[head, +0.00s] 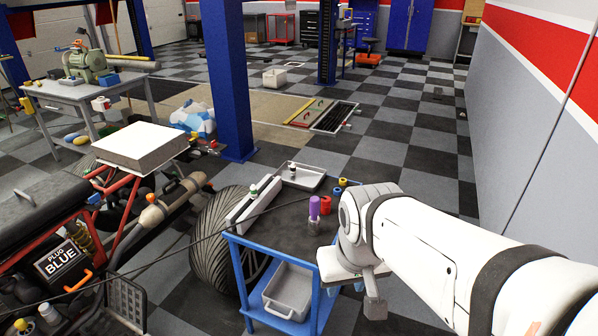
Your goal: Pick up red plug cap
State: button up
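A small red cap-like cylinder (325,205), which looks like the red plug cap, stands on the dark top of the blue cart (229,240). It is just right of a purple-topped bottle (314,208) and close to my arm's wrist. My gripper (372,292) hangs beyond the cart's right side, to the right of and nearer than the red cap, apart from it. Part of the gripper is hidden by my own arm, and its finger gap does not show clearly. I see nothing held in it.
Blue (337,191) and yellow (343,182) caps stand behind the red one. A metal tray (301,183) and a long pale box (250,207) lie on the cart; a grey bin (288,292) sits below. A blue post (226,80) rises behind.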

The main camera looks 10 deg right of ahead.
aim_at(325, 209)
jog(key=i, duration=1)
